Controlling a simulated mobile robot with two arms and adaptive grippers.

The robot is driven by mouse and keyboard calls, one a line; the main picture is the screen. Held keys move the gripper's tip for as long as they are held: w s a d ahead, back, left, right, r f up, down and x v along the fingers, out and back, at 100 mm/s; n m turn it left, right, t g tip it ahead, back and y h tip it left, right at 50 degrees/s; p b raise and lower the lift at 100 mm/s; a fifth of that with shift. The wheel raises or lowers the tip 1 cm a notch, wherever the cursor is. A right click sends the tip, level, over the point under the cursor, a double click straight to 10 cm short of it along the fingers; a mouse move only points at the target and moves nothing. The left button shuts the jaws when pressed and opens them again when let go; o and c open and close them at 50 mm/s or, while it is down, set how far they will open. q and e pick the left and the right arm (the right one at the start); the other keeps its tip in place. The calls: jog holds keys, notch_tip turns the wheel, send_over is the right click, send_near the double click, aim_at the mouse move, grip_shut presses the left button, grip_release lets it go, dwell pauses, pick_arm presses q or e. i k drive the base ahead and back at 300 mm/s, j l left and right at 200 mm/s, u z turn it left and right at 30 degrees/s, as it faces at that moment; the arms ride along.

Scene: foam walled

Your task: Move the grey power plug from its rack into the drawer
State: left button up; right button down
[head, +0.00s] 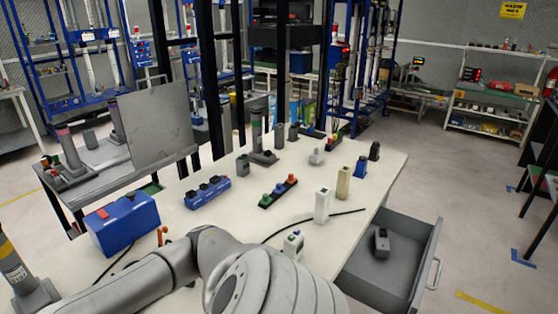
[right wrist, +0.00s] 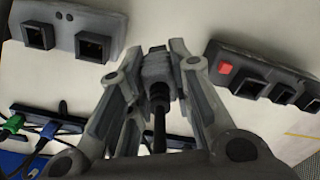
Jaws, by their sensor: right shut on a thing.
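In the right wrist view my right gripper (right wrist: 158,72) is shut on the grey power plug (right wrist: 156,64). A black cable (right wrist: 160,125) runs from the plug towards the camera. The plug's front end is hard to make out, and the fingers cover its sides. In the head view the grey drawer (head: 352,262) is pulled open at the right of the table. A small dark grey block (head: 381,243) lies inside it. Neither gripper shows in the head view; an arm of mine crosses its lower edge.
The wrist view shows a two-socket grey strip (right wrist: 75,38), a strip with a red switch (right wrist: 262,78), and a dark strip (right wrist: 48,120) with green and blue plugs. On the table (head: 255,225) stand a blue box (head: 122,222) and a blue strip (head: 208,193). Floor right of the drawer is clear.

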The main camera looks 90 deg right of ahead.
aim_at(365, 277)
jog(key=k+l, duration=0.15)
jog(key=k, duration=0.45)
jog(key=k+l, duration=0.15)
jog(key=k, duration=0.45)
jog(key=k+l, duration=1.1)
jog(key=l, duration=0.8)
